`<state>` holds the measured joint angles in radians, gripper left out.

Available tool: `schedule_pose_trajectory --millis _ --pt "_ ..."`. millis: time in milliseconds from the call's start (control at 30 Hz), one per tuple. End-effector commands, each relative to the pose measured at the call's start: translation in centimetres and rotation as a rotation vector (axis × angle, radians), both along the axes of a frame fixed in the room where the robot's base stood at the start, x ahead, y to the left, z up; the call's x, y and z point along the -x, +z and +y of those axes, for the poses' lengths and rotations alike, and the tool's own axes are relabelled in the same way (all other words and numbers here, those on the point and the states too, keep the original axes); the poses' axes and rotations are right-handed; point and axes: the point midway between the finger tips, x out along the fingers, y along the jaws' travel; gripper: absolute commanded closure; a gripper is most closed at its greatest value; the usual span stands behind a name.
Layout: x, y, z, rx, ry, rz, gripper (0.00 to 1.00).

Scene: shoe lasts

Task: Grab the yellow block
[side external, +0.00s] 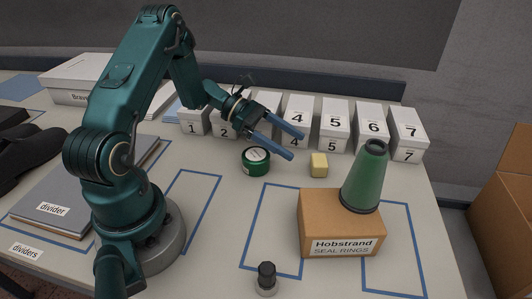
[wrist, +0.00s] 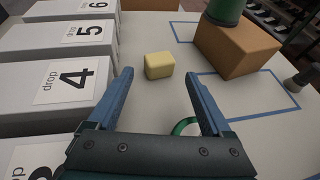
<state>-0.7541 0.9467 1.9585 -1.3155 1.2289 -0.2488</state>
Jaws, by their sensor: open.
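The yellow block (side external: 319,164) sits on the table in front of the white numbered boxes, to the right of a green round tin. It also shows in the wrist view (wrist: 159,65), beyond the fingertips and roughly centred between them. My gripper (side external: 297,145) has two blue fingers spread apart and nothing between them. It is above the table, to the left of the block and apart from it. In the wrist view my gripper (wrist: 161,88) is open, with the block ahead of it.
White boxes numbered 1 to 7 (side external: 335,122) stand in a row behind the block. The green tin (side external: 256,161) is below my gripper. A cardboard box (side external: 315,215) bearing a green cone (side external: 364,178) stands nearer, right of the block. A black-knobbed object (side external: 266,275) stands at the front.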

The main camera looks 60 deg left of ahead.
Motion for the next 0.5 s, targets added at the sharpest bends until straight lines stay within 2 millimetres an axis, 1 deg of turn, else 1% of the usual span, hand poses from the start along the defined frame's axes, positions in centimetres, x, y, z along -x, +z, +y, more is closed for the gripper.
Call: schedule_pose_trajectory --millis 33,267,500 --pt "-0.3 -0.3 -0.6 0.0 -0.004 0.0 0.17" --pt "-1.1 -0.8 -1.8 0.0 -0.004 0.001 0.17" --pt "-3.0 -2.0 -4.4 0.0 -0.006 0.002 0.17"
